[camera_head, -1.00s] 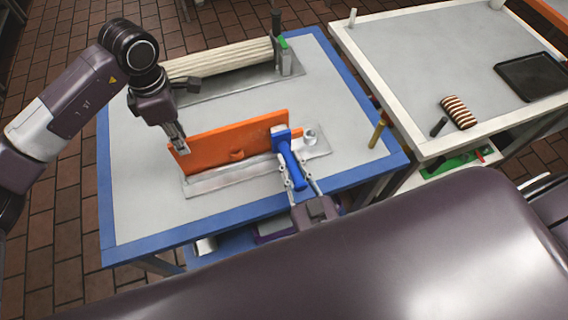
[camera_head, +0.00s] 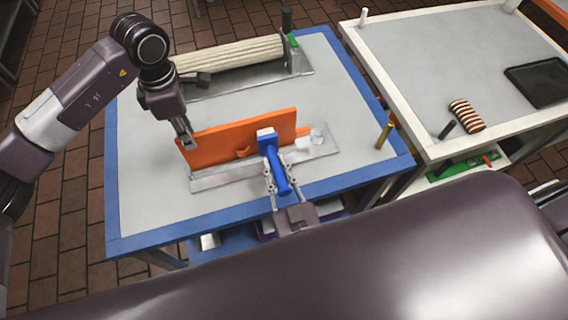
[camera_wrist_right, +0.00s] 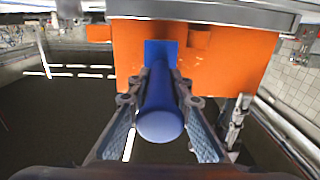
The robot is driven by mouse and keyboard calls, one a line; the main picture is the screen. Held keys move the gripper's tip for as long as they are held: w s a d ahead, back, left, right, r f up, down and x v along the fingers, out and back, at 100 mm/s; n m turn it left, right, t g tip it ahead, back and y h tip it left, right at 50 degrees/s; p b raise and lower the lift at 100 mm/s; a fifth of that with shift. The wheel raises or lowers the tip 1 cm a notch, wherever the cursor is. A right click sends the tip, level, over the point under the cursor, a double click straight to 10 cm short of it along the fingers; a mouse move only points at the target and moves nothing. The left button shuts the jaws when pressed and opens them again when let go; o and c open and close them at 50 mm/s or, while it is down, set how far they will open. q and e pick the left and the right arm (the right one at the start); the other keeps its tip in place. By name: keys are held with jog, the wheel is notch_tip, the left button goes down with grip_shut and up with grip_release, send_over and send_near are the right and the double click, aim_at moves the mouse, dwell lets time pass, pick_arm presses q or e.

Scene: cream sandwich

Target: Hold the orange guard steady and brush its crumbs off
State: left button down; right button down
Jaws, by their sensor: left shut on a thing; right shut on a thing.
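The orange guard (camera_head: 222,138) stands upright as a long panel on a grey metal base (camera_head: 225,181) on the blue-edged table. My left gripper (camera_head: 187,143) is shut on the guard's left end. My right gripper (camera_head: 278,186) is shut on the blue handle of a brush (camera_head: 276,169) in front of the guard's right part. The brush's pale head (camera_head: 265,132) is up near the guard's face; I cannot tell whether it touches. In the right wrist view the blue brush (camera_wrist_right: 160,118) lies between the fingers, with the orange guard (camera_wrist_right: 215,55) behind it.
A ribbed cream roll (camera_head: 228,57) lies on a metal plate behind the guard. A yellow cylinder (camera_head: 384,135) stands near the table's right edge. A white-edged table (camera_head: 400,90) at right holds a striped roll (camera_head: 466,116) and a dark tray (camera_head: 538,82).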

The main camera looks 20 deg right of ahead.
jog(key=shift+a, duration=4.15)
jog(key=shift+d+r, duration=1.55)
jog(key=shift+d, duration=5.35)
jog(key=a, duration=1)
jog(key=shift+a, duration=0.35)
